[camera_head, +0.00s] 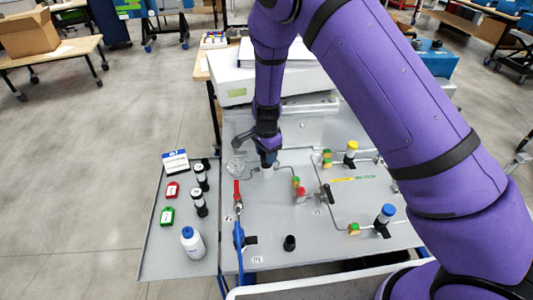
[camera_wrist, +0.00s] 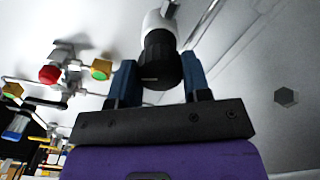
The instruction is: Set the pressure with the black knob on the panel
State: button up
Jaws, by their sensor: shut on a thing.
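The black knob (camera_wrist: 160,62) shows in the wrist view, ribbed, on a white and grey fitting (camera_wrist: 158,22). It sits between the two blue fingers of my gripper (camera_wrist: 158,70), which is shut on it. In the head view my gripper (camera_head: 267,158) points down at the back of the grey panel (camera_head: 275,222), and the knob is mostly hidden there. A round clear gauge (camera_head: 235,166) is just left of my gripper; its reading is too small to tell.
A red handle (camera_head: 237,194), a blue hose (camera_head: 239,245) and a black cylinder (camera_head: 290,243) are in front. A white bottle (camera_head: 193,243) and black-and-white vials are on the left shelf (camera_head: 155,260).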

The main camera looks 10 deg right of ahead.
jog(key=m, duration=0.4)
jog(key=shift+m, duration=2.8)
jog(key=o, duration=0.9)
notch_tip(320, 180, up, 11)
jog(key=shift+f, duration=0.1)
